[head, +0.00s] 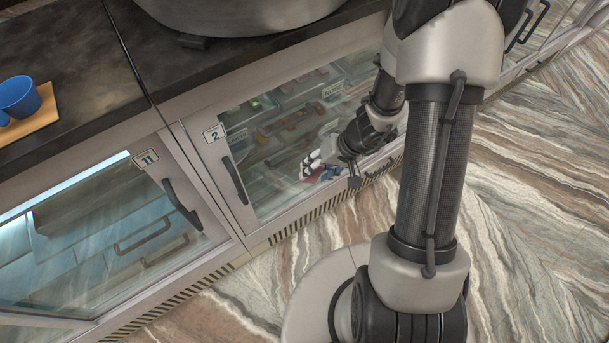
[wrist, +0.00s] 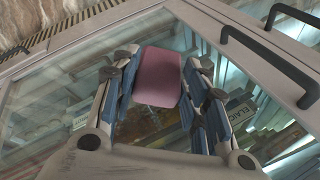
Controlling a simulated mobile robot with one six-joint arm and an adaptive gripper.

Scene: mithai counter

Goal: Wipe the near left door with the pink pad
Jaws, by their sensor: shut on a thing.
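The pink pad (wrist: 158,77) is held between the fingers of my gripper (wrist: 157,92) in the wrist view. Its flat face and rounded edges show there. In the head view my gripper (head: 320,171) is low in front of the glass door labelled 2 (head: 284,128), and a small part of the pad (head: 310,178) shows at its tip. The pad is at or very close to the glass; I cannot tell if it touches. The glass looks streaky. To the left is another glass door labelled 11 (head: 100,225). My arm hides the right end of door 2.
Door 2 has a dark handle (head: 235,180) on its left; door 11 has one (head: 182,204) on its right. The marble-patterned floor (head: 540,200) is open at right.

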